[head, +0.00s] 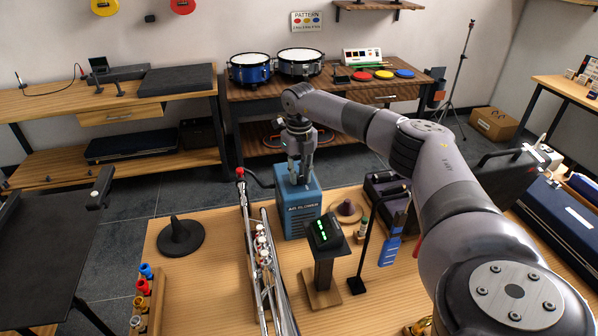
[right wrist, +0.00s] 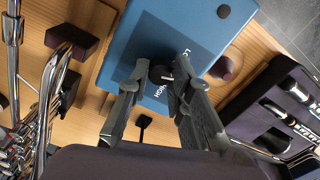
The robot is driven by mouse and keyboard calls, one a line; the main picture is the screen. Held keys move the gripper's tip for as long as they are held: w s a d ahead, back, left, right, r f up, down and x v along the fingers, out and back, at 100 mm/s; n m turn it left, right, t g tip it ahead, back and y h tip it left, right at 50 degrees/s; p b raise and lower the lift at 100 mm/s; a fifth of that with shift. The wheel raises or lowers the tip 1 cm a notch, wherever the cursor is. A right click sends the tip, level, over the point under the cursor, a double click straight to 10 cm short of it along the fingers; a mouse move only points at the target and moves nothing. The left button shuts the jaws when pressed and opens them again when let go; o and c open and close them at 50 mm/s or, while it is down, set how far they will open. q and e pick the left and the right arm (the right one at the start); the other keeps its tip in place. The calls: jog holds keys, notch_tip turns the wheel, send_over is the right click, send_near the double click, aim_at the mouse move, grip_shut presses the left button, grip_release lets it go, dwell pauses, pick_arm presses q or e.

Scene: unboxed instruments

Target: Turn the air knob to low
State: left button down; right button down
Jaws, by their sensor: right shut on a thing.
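The blue air blower box (head: 301,215) stands on the wooden table, with its lettered front towards me in the head view. My right gripper (head: 300,179) points down onto its top. In the right wrist view, the blue top (right wrist: 150,40) carries a dark knob (right wrist: 160,75), with partly covered lettering, including HIGH, around it. My right gripper (right wrist: 161,76) is shut on the knob, one finger on each side. The fingers cover much of the knob, so I cannot tell which mark it points to. My left gripper is not in view.
A silver brass instrument (head: 262,250) lies left of the blower. A small display with green lights (head: 322,230) stands on a wooden stand in front of it. A black cone stand (head: 180,236) is at the left. An open dark case (right wrist: 270,110) lies beside the blower.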

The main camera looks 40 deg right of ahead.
aim_at(299, 177)
jog(key=n, duration=0.4)
jog(key=shift+r+n+p, duration=0.1)
jog(key=shift+n+p, duration=0.2)
jog(key=shift+p, duration=0.05)
jog(key=shift+n, duration=1.9)
jog(key=c, duration=1.4)
grip_release()
notch_tip(299, 177, up, 12)
